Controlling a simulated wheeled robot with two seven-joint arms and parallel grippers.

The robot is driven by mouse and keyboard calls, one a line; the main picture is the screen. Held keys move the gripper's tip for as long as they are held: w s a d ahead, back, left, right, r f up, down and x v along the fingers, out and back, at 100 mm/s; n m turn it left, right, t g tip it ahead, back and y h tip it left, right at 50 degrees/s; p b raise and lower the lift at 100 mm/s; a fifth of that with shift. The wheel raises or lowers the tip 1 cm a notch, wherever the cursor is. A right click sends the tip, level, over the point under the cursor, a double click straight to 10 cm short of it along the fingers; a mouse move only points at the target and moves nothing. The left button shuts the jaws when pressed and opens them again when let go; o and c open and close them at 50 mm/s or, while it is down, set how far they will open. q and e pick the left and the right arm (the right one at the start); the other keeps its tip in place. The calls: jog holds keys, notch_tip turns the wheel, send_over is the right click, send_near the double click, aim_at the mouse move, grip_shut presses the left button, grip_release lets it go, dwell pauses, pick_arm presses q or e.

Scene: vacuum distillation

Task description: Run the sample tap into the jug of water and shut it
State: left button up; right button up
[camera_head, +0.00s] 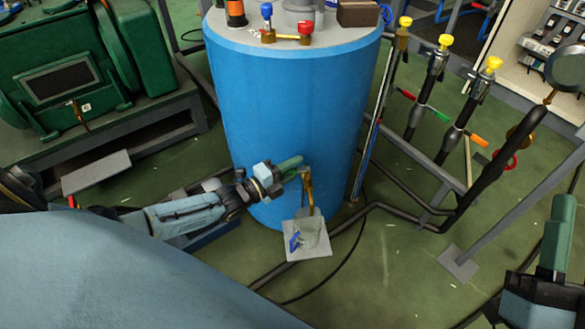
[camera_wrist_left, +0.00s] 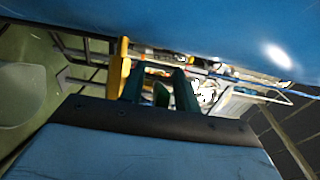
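The brass sample tap (camera_head: 308,188) comes off the lower front of the blue tank (camera_head: 290,110) and points down. The jug (camera_head: 309,233), grey and see-through, stands upright under it, with a blue part on its left side. Its water level is too small to tell. My left gripper (camera_head: 291,166) is at the tap's upper end, close to the tank wall. In the left wrist view its two green fingers (camera_wrist_left: 160,90) are apart, and a brass-yellow piece (camera_wrist_left: 121,68) shows beside the left finger. My right gripper (camera_head: 558,235) is at the right edge, away from the tap; its finger gap is hidden.
The jug stands on a grey square plate (camera_head: 322,248) on the green floor. Dark pipes (camera_head: 400,208) and a frame with yellow-topped valves (camera_head: 445,42) stand to the right. A green pump machine (camera_head: 70,75) stands at the left.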

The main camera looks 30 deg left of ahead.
pick_arm(q)
jog(key=shift+c, duration=0.3)
grip_shut()
jog(key=y+p, duration=0.1)
jog(key=n+y+p, duration=0.1)
jog(key=p, duration=0.1)
jog(key=shift+s+d+r+t, duration=0.15)
jog(key=shift+d+r+t, duration=0.1)
jog(key=shift+t, duration=0.15)
jog(key=n+y+p, duration=0.1)
jog(key=n+y, duration=0.1)
jog(key=shift+s+f+y+p, duration=0.1)
jog(key=shift+s+y+p, duration=0.1)
jog(key=shift+y+p, duration=0.15)
pick_arm(e)
notch_tip(320, 180, down, 15)
jog(key=d+g+h, duration=0.2)
jog(key=g+h, duration=0.1)
jog(key=g, duration=0.8)
jog(key=shift+w+d+h, duration=0.2)
jog(key=shift+w+h, duration=0.1)
jog(key=shift+h, duration=0.1)
pick_arm(q)
jog(key=shift+o, duration=0.3)
grip_release()
jog(key=shift+f, duration=0.1)
jog(key=shift+s, duration=0.15)
